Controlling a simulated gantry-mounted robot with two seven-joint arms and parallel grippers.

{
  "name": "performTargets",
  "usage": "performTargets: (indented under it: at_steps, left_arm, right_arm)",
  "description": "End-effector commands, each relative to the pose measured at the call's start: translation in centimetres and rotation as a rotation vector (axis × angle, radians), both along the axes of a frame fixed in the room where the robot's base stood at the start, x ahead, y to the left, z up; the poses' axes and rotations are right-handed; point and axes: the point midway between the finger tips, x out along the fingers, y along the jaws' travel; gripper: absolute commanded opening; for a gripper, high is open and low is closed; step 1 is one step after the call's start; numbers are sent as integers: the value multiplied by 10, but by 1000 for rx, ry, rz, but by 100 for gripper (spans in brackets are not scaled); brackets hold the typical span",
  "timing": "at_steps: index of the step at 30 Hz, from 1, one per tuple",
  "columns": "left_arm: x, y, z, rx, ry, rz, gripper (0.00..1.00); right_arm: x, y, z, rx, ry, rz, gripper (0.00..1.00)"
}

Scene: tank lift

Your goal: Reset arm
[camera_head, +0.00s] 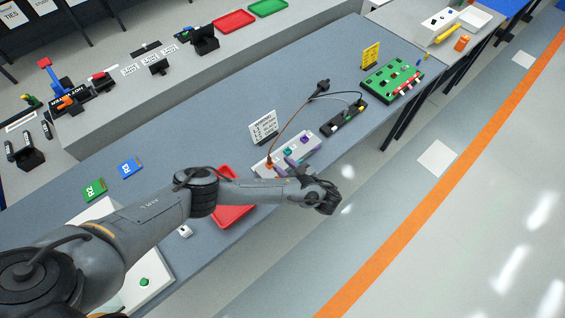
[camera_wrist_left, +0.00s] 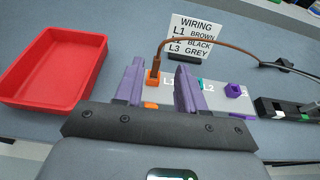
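My left gripper (camera_head: 293,166) hangs over the near side of a white terminal block (camera_head: 313,142). In the left wrist view its two purple fingers (camera_wrist_left: 160,88) stand apart, with a clear gap. An orange plug (camera_wrist_left: 153,78) with a brown wire shows between and beyond the fingers, at the block's left end. Nothing is visibly clamped, and the plug does not appear to touch either finger. A purple connector (camera_wrist_left: 235,90) sits at the right, by a teal one partly hidden behind a finger. My right gripper is in neither view.
A red tray (camera_wrist_left: 58,62) lies left of the gripper, partly under my arm. A wiring sign (camera_head: 263,128) stands behind the block. A black strip (camera_head: 343,118) and green board (camera_head: 392,80) lie farther right. Blue and green cards (camera_head: 130,168) lie left.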

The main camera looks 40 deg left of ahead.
Motion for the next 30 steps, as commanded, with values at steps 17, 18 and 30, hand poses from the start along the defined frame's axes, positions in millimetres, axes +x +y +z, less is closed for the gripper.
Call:
performTargets:
  at_steps: [17,18,30]
  left_arm:
    - [-47,-69,-29,-362,-38,7,39]
    - [-60,-86,-32,-456,-53,25,39]
    - [-181,-165,36,-1267,-371,611,39]
  right_arm:
    - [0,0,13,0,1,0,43]
    - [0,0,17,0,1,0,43]
    - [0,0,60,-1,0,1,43]
